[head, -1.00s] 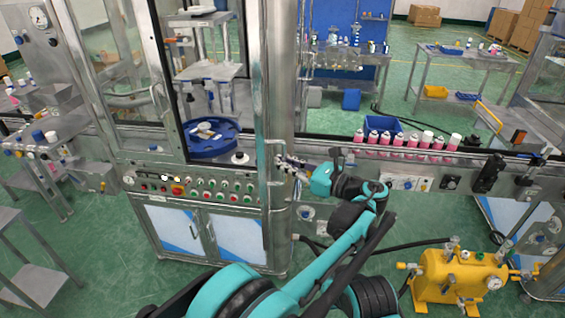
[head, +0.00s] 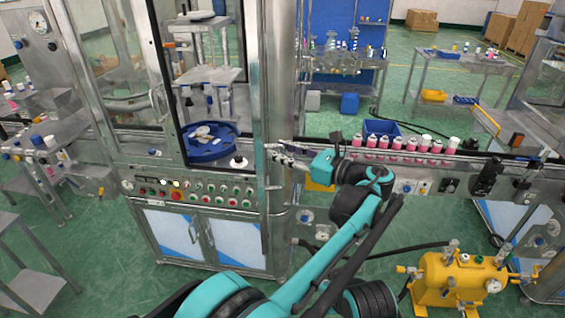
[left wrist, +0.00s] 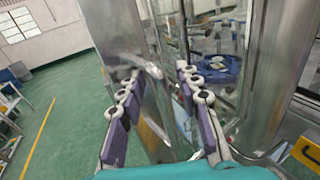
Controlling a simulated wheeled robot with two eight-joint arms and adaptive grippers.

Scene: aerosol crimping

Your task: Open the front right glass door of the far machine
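The machine (head: 215,185) stands left of centre in the head view, with a glass-fronted bay above a button panel. Its front right glass door (head: 215,100) covers the bay with the blue turntable, beside a steel post; whether it is ajar I cannot tell. A vertical bar handle (head: 267,172) shows on the post. My left gripper (head: 276,153) is at that handle's upper part. In the left wrist view, the gripper's fingers (left wrist: 158,85) are spread apart, with a steel upright (left wrist: 150,65) beyond and between them. Contact with the handle is unclear. My right gripper is not in view.
A conveyor with several pink bottles (head: 397,143) and a blue bin (head: 382,130) runs right of the post. A yellow pump unit (head: 455,282) stands on the floor at lower right. Green floor is open in front of the machine.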

